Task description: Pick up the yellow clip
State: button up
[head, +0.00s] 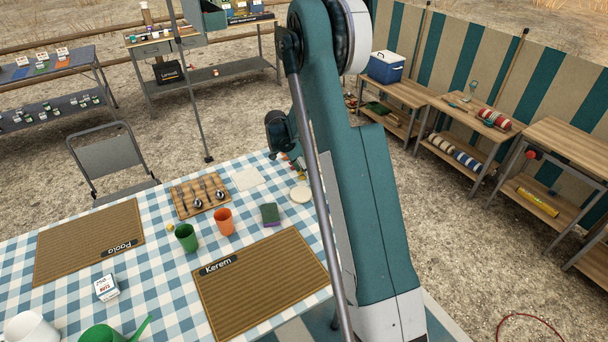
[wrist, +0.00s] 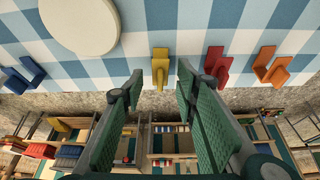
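The yellow clip (wrist: 160,67) stands at the edge of the checked tablecloth in the wrist view. My gripper (wrist: 158,82) is open, with its two green-padded fingers apart. In that picture the yellow clip shows in the gap between the fingertips, just beyond them. I see no contact, and the exact distance is hard to tell. In the head view my arm blocks much of the right side, and I cannot make out the yellow clip for sure there.
A red clip (wrist: 215,66) and an orange clip (wrist: 272,67) sit right of the yellow one; a blue clip (wrist: 23,74) sits left. A round cream disc (wrist: 80,22) lies nearby. The head view shows an orange cup (head: 224,221) and a green cup (head: 187,237).

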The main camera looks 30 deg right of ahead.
jog(key=c, duration=0.8)
jog(key=shift+o, duration=0.2)
jog(key=shift+r, duration=0.15)
notch_tip(320, 180, up, 10)
jog(key=shift+f+p, duration=0.15)
jog(key=shift+p, duration=0.8)
